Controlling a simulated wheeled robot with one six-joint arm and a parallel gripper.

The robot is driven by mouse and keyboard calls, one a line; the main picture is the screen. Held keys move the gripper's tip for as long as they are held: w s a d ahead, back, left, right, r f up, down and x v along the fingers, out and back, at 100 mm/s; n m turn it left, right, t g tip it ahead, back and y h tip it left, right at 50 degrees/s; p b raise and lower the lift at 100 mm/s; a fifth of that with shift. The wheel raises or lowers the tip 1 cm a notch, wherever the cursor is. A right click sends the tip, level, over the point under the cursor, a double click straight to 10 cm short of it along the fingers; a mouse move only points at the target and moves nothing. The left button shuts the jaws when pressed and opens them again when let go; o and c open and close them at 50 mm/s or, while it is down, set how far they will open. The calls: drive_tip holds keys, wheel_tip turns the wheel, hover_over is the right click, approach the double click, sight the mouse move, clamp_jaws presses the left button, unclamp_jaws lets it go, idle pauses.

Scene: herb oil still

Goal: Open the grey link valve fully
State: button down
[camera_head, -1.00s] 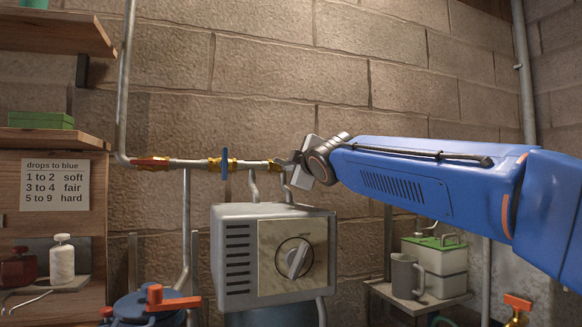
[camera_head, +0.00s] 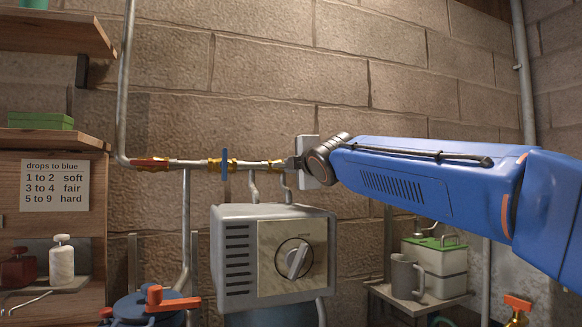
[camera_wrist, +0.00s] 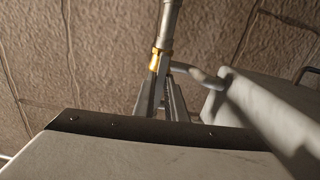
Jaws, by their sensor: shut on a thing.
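The grey link valve shows as a brass body (camera_head: 274,164) near the right end of the wall pipe; the brass also shows in the wrist view (camera_wrist: 154,62). My gripper (camera_head: 290,163) is right up against it from the right. In the wrist view its two grey fingers (camera_wrist: 161,92) are closed together just below the brass. They hold the valve's handle, which they mostly hide. I cannot read how far the valve is turned.
On the same pipe are a red-handled valve (camera_head: 152,164) and a blue-handled valve (camera_head: 224,163). A grey box with a dial (camera_head: 270,255) stands close below my gripper. A grey mug (camera_head: 405,277) is on a shelf at the right. The wall above the pipe is clear.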

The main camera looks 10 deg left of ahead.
drive_tip(key=shift+f, duration=0.1)
drive_tip(key=c, duration=1.8)
unclamp_jaws()
drive_tip(key=v, duration=1.7)
drive_tip(key=shift+s+d, duration=0.15)
drive_tip(key=shift+s, duration=0.05)
